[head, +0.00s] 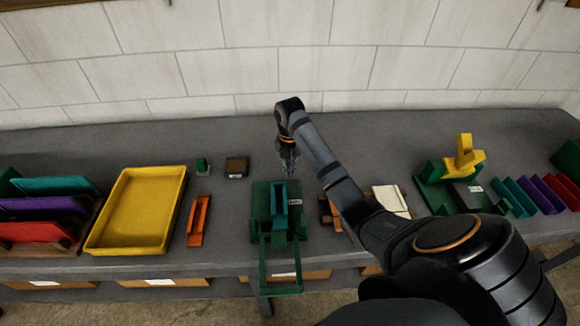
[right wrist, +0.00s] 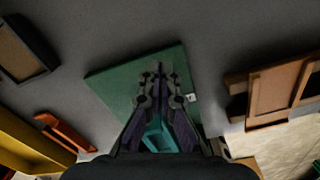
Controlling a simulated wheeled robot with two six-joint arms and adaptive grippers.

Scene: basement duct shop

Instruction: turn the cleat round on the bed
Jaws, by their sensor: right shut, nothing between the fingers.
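The green bed (head: 262,198) stands near the front edge of the bench, with a green frame-like handle (head: 281,268) hanging over the edge. A teal channel-shaped piece, which looks like the cleat (head: 279,208), lies on it, roughly lengthwise to me. My right gripper (head: 289,168) is shut and empty, pointing down above the far part of the bed. In the right wrist view the closed fingers (right wrist: 158,72) are over the green bed (right wrist: 112,85), and the teal cleat (right wrist: 157,134) shows partly behind them. My left gripper is not in view.
An orange channel piece (head: 198,222) and a yellow tray (head: 140,210) lie left of the bed. A small dark block (head: 237,166) sits behind. A white pad (head: 390,200) and a green fixture with a yellow lever (head: 463,160) stand right.

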